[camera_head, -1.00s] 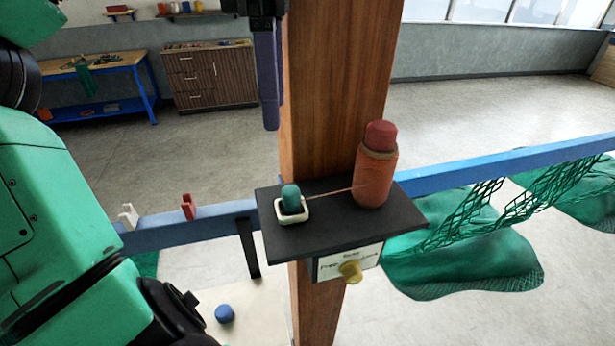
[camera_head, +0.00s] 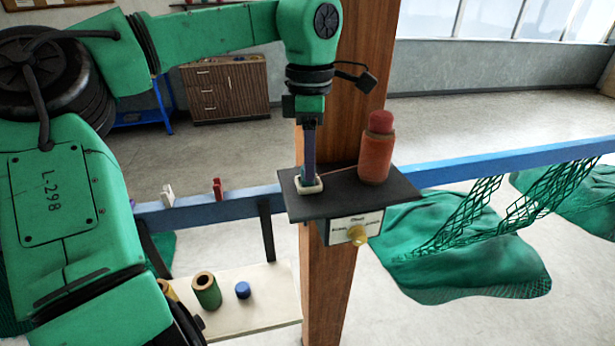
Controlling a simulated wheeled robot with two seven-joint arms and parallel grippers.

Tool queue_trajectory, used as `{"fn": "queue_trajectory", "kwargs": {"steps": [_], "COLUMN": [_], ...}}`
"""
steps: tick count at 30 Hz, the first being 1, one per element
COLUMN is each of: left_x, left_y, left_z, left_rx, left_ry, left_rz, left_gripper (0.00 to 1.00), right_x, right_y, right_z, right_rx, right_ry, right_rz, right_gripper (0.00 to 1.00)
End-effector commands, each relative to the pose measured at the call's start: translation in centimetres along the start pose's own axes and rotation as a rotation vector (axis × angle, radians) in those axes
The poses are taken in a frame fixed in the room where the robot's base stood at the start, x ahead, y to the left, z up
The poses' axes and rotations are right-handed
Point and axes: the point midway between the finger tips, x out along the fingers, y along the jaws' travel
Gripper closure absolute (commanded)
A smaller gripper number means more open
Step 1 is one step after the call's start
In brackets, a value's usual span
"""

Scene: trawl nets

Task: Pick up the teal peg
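The teal peg, seen earlier in the small white square holder (camera_head: 311,188) on the black shelf (camera_head: 345,204), is now hidden. My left gripper (camera_head: 309,178) points straight down at the holder, its purple fingers in front of where the peg stands. The fingers overlap in this view, so I cannot tell whether they are open or shut on the peg. My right gripper is not in view.
A red-orange cylinder (camera_head: 375,158) with a red top stands on the shelf, joined to the holder area by a thin cord. The shelf is on a wooden post (camera_head: 335,275). A blue rail (camera_head: 445,170) carries green nets (camera_head: 455,245). A low white table (camera_head: 265,310) holds a green tube (camera_head: 206,291) and a blue peg (camera_head: 242,290).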

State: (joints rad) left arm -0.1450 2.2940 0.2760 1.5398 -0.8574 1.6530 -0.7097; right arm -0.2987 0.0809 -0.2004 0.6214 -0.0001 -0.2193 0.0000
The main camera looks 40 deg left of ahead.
Motion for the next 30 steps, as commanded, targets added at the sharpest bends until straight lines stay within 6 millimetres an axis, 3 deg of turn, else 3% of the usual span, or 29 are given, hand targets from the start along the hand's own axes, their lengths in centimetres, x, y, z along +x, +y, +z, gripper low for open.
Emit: {"fn": "queue_trajectory", "kwargs": {"steps": [1, 2, 3, 14, 17, 25, 30], "left_x": [0.0, 0.0, 0.0, -0.5, -1.8, -8.4, -10.0], "left_y": [0.0, 0.0, 0.0, 0.1, 0.1, 0.0, 0.0], "left_z": [0.0, 0.0, 0.0, 0.0, 0.0, 0.1, 0.0], "left_rx": [-0.001, 0.000, -0.001, -0.002, -0.003, -0.002, 0.000], "left_ry": [0.000, 0.000, 0.001, 0.002, 0.001, 0.001, 0.002], "left_rz": [-0.001, -0.001, -0.001, 0.001, 0.002, 0.002, -0.002], "left_gripper": [0.86, 0.98, 1.00, 1.00, 1.00, 1.00, 1.00], "right_x": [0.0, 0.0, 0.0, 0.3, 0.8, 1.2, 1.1], "right_y": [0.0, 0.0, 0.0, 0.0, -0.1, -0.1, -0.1], "right_z": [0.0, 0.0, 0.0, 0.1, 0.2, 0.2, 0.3], "right_rx": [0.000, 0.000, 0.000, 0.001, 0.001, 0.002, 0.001], "right_ry": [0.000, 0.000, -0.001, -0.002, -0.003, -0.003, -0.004], "right_rz": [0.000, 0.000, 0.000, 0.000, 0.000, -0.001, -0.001], "right_gripper": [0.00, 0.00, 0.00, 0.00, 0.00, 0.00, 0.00]}}
